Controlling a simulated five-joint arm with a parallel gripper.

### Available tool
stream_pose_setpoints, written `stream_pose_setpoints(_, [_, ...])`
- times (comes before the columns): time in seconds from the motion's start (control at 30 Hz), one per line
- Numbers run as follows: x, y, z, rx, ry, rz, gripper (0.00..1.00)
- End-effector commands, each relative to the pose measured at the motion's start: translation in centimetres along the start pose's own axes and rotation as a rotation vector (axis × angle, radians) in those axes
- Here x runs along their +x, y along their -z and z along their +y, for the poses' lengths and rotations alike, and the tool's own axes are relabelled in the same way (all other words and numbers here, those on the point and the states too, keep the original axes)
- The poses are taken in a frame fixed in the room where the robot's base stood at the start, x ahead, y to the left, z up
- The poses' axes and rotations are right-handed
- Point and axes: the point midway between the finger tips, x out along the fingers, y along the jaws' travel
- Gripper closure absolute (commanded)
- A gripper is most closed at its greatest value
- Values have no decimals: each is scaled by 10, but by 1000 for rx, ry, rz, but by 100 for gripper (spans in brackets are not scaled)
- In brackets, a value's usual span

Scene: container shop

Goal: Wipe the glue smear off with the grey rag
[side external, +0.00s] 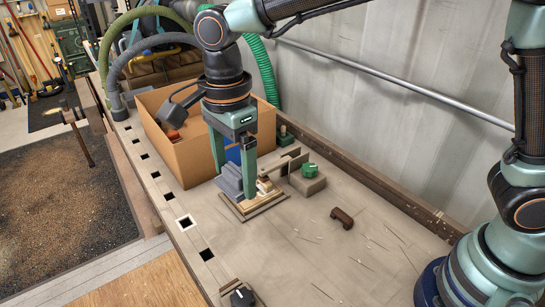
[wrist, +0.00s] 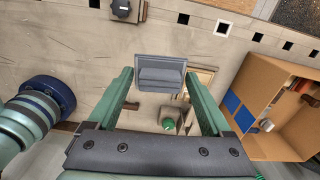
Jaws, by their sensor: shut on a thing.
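My gripper (side external: 236,182) points down over a small wooden panel (side external: 268,205) on the bench. It is shut on the grey rag (side external: 230,180), a folded pad between the fingers. In the wrist view the rag (wrist: 160,70) spans the gap between the fingertips of my gripper (wrist: 157,78). The rag is low, at the panel's surface; I cannot tell whether it touches. The panel (wrist: 205,78) shows partly beside the rag in the wrist view. I cannot make out the glue smear; the rag and fingers cover part of the panel.
An open cardboard box (side external: 190,158) stands close behind my gripper, with things inside. A block with a green knob (side external: 308,180) sits just right of the panel. A brown handle-like piece (side external: 342,217) lies farther right. A dark-knobbed block (side external: 242,296) is at the front. Bench space between is clear.

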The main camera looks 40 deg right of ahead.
Motion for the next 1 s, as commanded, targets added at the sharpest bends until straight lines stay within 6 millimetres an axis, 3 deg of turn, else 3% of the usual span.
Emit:
stream_pose_setpoints(0.07, [0,0,0,0,0,0,70])
stream_pose_setpoints(0.1, [0,0,0,0,0,0,28])
stream_pose_setpoints(0.2, [0,0,0,0,0,0,61])
stream_pose_setpoints(0.37, [6,6,-7,7,-2,1,61])
stream_pose_setpoints(0.7, [66,70,-66,67,-4,2,61])
stream_pose_setpoints(0.83, [84,92,-80,81,-3,1,61])
stream_pose_setpoints(1.0, [95,103,-87,87,-1,0,61])
